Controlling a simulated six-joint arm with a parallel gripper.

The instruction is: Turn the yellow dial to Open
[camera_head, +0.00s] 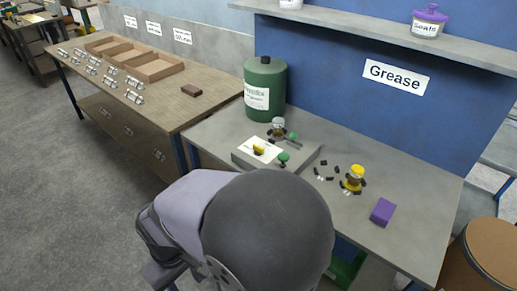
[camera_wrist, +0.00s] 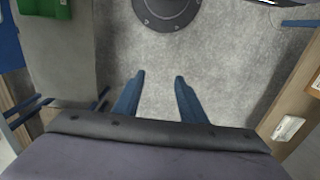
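A small yellow dial (camera_head: 258,150) sits on the white-topped panel of a grey box (camera_head: 305,156) on the grey bench. Its setting and lettering are too small to read. A second yellow-topped piece (camera_head: 355,174) with dark feet stands on the bench to the right. My gripper (camera_wrist: 157,82) shows in the wrist view as two blue fingers held apart, with only grey floor between them. It is open and empty. The head view does not show the fingers; my arm fills the lower middle. The dial is not in the wrist view.
Beside the dial are green knobs (camera_head: 283,157) and a clear-topped fitting (camera_head: 278,126). A green canister (camera_head: 265,90) stands behind. A purple block (camera_head: 383,211) and small dark and white pieces lie to the right. A wooden table (camera_head: 205,85) stands left, a brown drum (camera_head: 490,250) right.

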